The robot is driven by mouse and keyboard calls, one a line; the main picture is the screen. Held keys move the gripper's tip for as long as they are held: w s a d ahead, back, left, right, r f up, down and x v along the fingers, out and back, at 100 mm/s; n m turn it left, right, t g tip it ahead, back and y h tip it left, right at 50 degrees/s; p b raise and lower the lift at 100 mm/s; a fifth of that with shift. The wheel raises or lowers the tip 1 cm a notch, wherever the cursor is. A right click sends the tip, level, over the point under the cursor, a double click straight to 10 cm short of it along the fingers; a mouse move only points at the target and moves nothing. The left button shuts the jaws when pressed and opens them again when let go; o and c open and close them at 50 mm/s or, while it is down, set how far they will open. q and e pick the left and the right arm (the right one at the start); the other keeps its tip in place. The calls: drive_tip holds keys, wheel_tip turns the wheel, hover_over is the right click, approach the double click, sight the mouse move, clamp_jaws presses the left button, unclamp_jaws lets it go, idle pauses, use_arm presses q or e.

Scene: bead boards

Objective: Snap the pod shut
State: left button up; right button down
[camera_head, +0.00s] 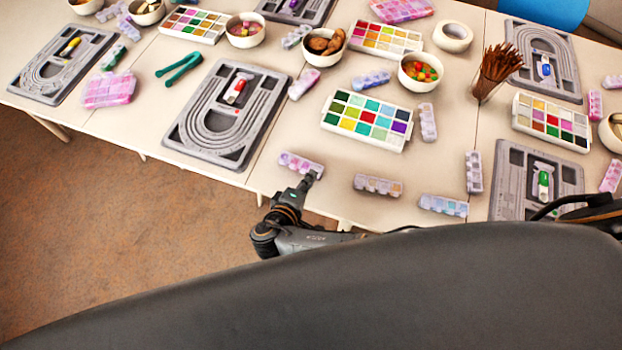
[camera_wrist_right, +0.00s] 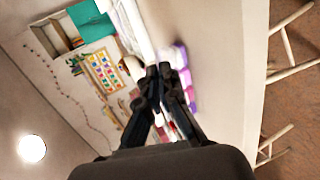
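A small lilac pod (camera_head: 298,162), a row of clear-lidded compartments, lies near the front table edge in the head view. I cannot tell whether its lids are up or down. My right gripper (camera_head: 311,176) is at the right end of this pod, very near or touching it. In the right wrist view, the two fingertips of the right gripper (camera_wrist_right: 158,71) are together with nothing visible between them. A purple and white row of compartments (camera_wrist_right: 188,80) shows just to the right of the fingertips, partly hidden by them. My left gripper is not in view.
Similar pods lie to the right, one with orange-brown contents (camera_head: 378,185) and one bluish (camera_head: 443,206). A grey bead board (camera_head: 184,147) lies to the left. A white tray of colours (camera_head: 335,122) stands behind. The front table edge is close to the gripper.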

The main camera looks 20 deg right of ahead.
drive_tip(key=f+t+h+b, duration=0.1)
drive_tip(key=b, duration=0.2)
drive_tip(key=f+t+h+b, duration=0.1)
drive_tip(key=b, duration=0.2)
drive_tip(key=shift+s+a+f+t, duration=0.15)
drive_tip(key=shift+s+f+t, duration=0.05)
drive_tip(key=shift+f+t, duration=0.2)
drive_tip(key=shift+t+h+b, duration=0.5)
drive_tip(key=shift+b, duration=0.5)
drive_tip(key=c, duration=1.6)
unclamp_jaws()
drive_tip(key=shift+o, duration=0.2)
drive_tip(key=shift+s, duration=0.1)
drive_tip(key=shift+f, duration=0.1)
